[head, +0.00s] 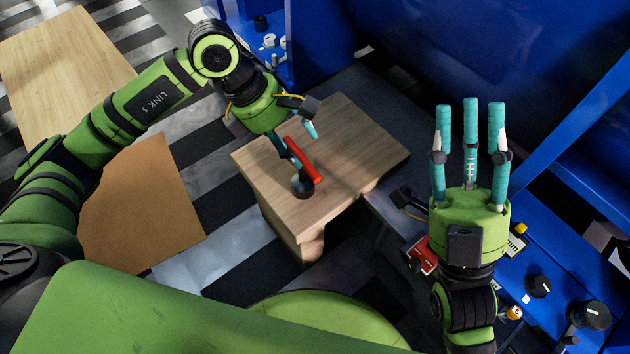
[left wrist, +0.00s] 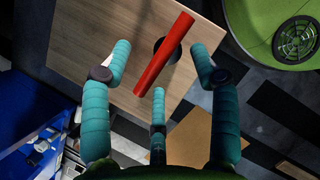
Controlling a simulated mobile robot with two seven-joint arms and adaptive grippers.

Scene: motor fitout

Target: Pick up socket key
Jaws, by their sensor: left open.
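The socket key (head: 302,161) has a red bar handle and stands at a dark round spot on a small wooden table (head: 345,150). In the left wrist view its red handle (left wrist: 165,55) runs diagonally ahead of the fingers. My left gripper (head: 294,140) is open just above and behind the key, its teal fingers spread close to the red handle. In the left wrist view the fingers (left wrist: 160,85) are around the handle's near end; contact cannot be told. My right gripper (head: 470,110) is raised at the right with its teal fingers apart, empty and away from the key.
Blue metal panels (head: 400,50) rise behind and to the right of the table. A blue bench (head: 550,280) with knobs and small parts lies at the lower right. A brown board (head: 145,205) and a light wooden top (head: 60,50) are at the left.

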